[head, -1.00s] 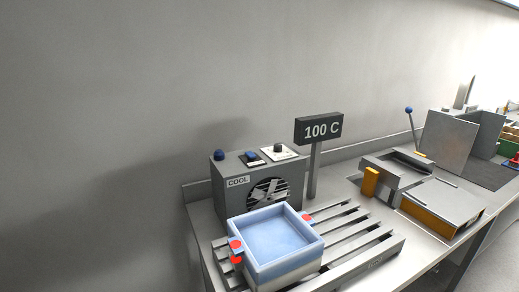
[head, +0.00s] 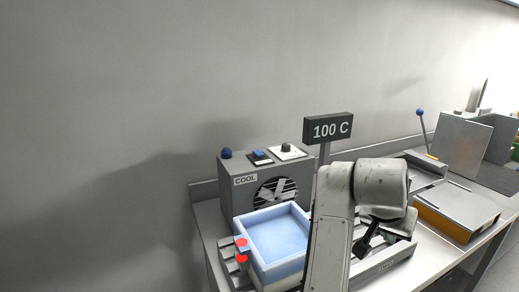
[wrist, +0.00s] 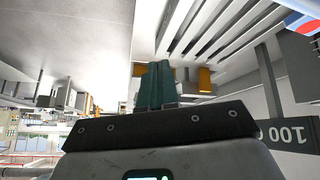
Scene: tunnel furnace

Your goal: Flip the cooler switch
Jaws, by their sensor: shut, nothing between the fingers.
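The grey cooler box (head: 229,196) marked COOL stands at the back left of the bench in the head view, with a fan grille on its front. On its top are a blue dome (head: 226,153), a blue rocker switch (head: 260,156) on a dark base, and a dark knob (head: 287,147) on a white plate. The switch's position is too small to tell. My gripper (wrist: 155,85) shows in the wrist view with its teal fingers shut and empty. In the head view my arm is in front of the rack, right of the cooler, and the fingers are not clear.
A light blue tray (head: 267,262) with red knobs sits on the slatted rack (head: 385,262) before the cooler. The 100 C sign (head: 327,128) stands behind my arm. A blue-knobbed lever (head: 425,132) and metal boxes are to the right. The wall side above the cooler is clear.

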